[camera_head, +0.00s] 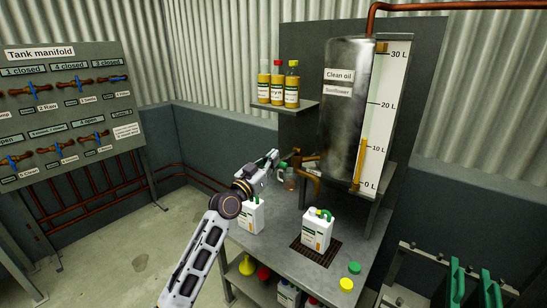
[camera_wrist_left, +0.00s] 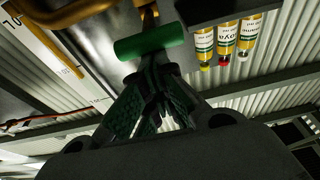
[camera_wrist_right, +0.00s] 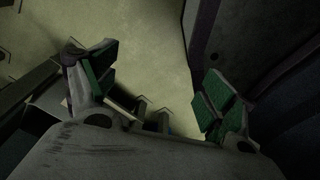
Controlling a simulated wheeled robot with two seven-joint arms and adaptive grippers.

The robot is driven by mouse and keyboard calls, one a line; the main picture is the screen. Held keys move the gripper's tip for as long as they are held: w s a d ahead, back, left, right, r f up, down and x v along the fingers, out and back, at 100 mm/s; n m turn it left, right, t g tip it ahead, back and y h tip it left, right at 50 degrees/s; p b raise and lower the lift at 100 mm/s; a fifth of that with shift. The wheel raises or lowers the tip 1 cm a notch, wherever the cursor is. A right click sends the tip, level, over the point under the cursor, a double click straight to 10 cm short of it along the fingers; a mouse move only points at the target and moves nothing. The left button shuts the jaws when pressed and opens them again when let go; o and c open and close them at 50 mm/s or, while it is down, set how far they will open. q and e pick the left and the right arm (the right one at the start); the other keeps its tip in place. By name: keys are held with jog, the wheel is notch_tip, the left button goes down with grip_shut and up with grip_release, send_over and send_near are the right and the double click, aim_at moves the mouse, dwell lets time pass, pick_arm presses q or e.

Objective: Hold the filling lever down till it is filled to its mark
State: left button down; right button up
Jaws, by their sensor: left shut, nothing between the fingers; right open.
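My left gripper (camera_head: 275,158) is shut and empty beside the tap. A white jug (camera_head: 316,231) stands upright below on the drain grate (camera_head: 303,248); its fill level is hidden. My right gripper (camera_wrist_right: 160,98) is open and empty.
Another white jug (camera_head: 250,216) stands at the bench's left. Bottles (camera_head: 277,89) stand on a small shelf. Green (camera_head: 354,267) and yellow (camera_head: 346,284) caps lie at the bench's front right. The tank manifold panel (camera_head: 65,105) is at the left, with open floor before it.

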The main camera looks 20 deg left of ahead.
pick_arm(q)
jog(key=shift+t, duration=0.6)
jog(key=shift+s+f+b, duration=0.15)
jog(key=shift+f+b, duration=2.4)
jog(key=shift+b, duration=1.9)
pick_arm(e)
jog(key=w+a+r, duration=0.7)
jog(key=w+r, duration=0.4)
jog(key=shift+r+y, duration=0.2)
jog(key=shift+y, duration=0.2)
pick_arm(q)
jog(key=shift+r, duration=0.1)
pick_arm(e)
jog(key=shift+s+f, duration=0.1)
jog(key=shift+s, duration=0.05)
dwell(0.8)
